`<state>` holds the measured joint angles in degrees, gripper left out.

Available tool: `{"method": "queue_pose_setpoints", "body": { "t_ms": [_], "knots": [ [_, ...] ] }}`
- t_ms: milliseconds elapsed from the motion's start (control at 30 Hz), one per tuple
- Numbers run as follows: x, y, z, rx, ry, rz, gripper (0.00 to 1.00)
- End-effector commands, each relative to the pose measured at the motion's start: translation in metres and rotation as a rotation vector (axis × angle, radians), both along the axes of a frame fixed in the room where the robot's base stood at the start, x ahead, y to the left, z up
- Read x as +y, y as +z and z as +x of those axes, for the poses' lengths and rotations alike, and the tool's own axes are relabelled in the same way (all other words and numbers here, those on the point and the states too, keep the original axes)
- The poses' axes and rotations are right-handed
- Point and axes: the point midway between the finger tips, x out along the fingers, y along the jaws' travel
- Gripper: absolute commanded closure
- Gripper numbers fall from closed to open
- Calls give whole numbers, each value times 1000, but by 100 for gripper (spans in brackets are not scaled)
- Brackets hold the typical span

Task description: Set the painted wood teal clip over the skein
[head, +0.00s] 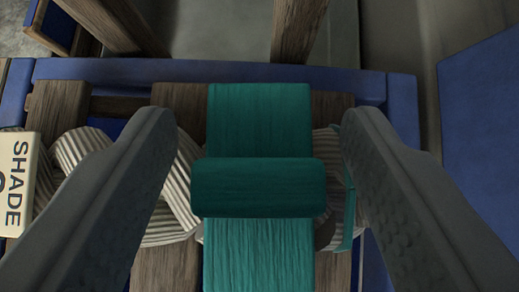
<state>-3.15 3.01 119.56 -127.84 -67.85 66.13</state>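The teal painted wood clip (258,188) is in the middle of the head view, with a darker crosswise bar between two flat, wood-grained sections. It lies across the pale ribbed skein (85,150), which shows on both sides of it and is hidden beneath it. I cannot tell how firmly the clip sits on the skein. My gripper (258,118) is open, with one grey finger on each side of the clip. A gap shows between each fingertip and the clip. A thin teal strip (349,205) shows beside the right finger; what it belongs to is unclear.
A cream block marked "SHADE" (16,183) is at the left edge by the skein. Brown wooden slats (180,95) lie under the skein within a blue frame (230,70). Wooden posts (297,30) rise behind. A blue panel (485,130) is at right.

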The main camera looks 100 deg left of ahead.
Motion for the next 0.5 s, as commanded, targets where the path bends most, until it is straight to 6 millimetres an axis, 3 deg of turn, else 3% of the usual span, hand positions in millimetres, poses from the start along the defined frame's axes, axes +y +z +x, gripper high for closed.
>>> {"method": "queue_pose_setpoints", "body": {
  "t_ms": [333,500],
  "knots": [
    [0,2,0,-1,0,0,39],
    [0,19,0,-3,0,1,39]
  ]
}}
